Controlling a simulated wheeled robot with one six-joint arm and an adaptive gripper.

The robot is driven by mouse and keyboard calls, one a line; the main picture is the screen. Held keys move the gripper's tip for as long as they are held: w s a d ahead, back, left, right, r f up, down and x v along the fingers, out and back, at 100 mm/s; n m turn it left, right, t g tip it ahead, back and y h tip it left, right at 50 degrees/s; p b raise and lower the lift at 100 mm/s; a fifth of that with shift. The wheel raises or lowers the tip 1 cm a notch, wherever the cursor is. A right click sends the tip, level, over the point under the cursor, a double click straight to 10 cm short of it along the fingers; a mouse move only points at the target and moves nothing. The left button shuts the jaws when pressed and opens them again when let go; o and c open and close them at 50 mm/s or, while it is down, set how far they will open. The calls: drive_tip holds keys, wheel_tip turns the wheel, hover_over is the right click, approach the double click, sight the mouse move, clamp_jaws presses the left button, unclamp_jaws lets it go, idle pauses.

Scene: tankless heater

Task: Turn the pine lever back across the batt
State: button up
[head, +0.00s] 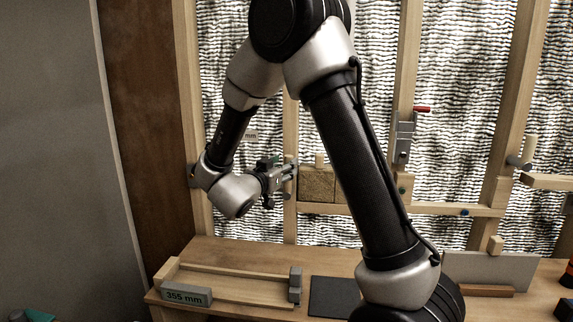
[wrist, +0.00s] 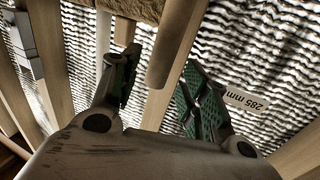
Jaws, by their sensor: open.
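A brown batt (head: 318,186) sits in a wall bay between the studs in the head view. Its edge shows at the top of the wrist view (wrist: 135,8). My gripper (head: 290,172) is open beside the batt's left end, at the stud there. In the wrist view, a round-ended wooden piece, which looks like the pine lever (wrist: 168,60), comes down between the two green-padded fingers of my gripper (wrist: 160,90). I see gaps on both sides of it. In the head view my gripper and arm hide most of the lever, so its exact angle is unclear.
A 285 mm label (wrist: 247,103) is on the wall right of my fingers. A grey latch with a red handle (head: 405,135) is on a stud to the right. Below, a bench (head: 235,255) carries a wooden jig (head: 230,283) marked 355 mm and a dark mat (head: 333,297).

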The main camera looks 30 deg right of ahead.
drive_tip(key=shift+x, duration=1.9)
drive_tip(key=shift+c, duration=0.3)
clamp_jaws()
